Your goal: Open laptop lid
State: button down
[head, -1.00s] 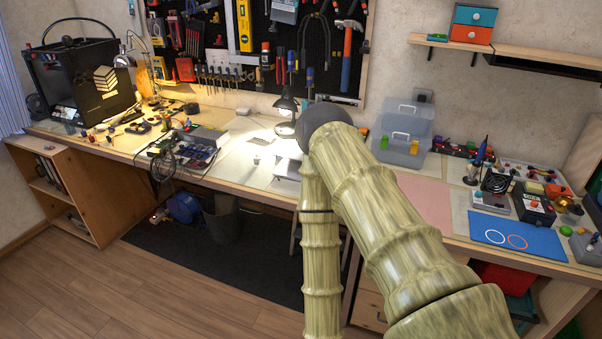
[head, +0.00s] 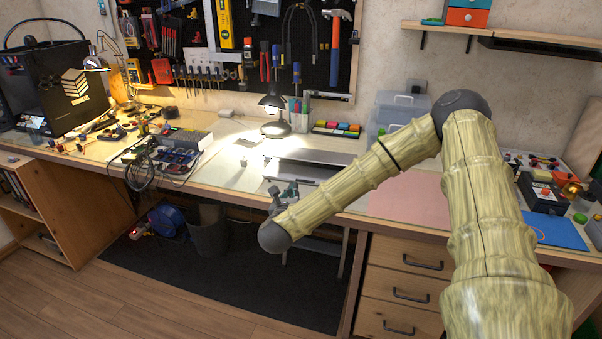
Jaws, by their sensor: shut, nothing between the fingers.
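A flat silver laptop (head: 310,158) lies on the workbench just right of the lit desk lamp in the head view. A dark band shows between its upper surface and its front edge; how far the lid stands open I cannot tell. My forearm hides its right front part. My gripper (head: 280,191) is at the bench's front edge, just in front of the laptop's left front part. It is small in the picture and partly hidden by my wrist. It is shut with nothing in it. Whether it touches the laptop is not clear.
The desk lamp (head: 274,112) stands behind and left of the laptop. Colored sticky notes (head: 336,128) and a pen cup (head: 299,112) sit behind it. A pink mat (head: 410,200) lies to the right, with a clear plastic case (head: 400,106) behind. Cables and a parts tray (head: 170,152) lie left.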

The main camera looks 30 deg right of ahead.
jog(key=d+r+m, duration=0.1)
jog(key=w+d+r+m+h, duration=0.1)
jog(key=d+m, duration=0.1)
jog(key=shift+w+d+g, duration=0.1)
jog(key=shift+d+g, duration=0.05)
jog(key=shift+g, duration=0.25)
jog(key=p+x, duration=0.1)
jog(key=x, duration=0.8)
jog(key=shift+w+d, duration=0.15)
jog(key=shift+w, duration=0.1)
jog(key=shift+w+r, duration=0.1)
jog(key=shift+r, duration=0.4)
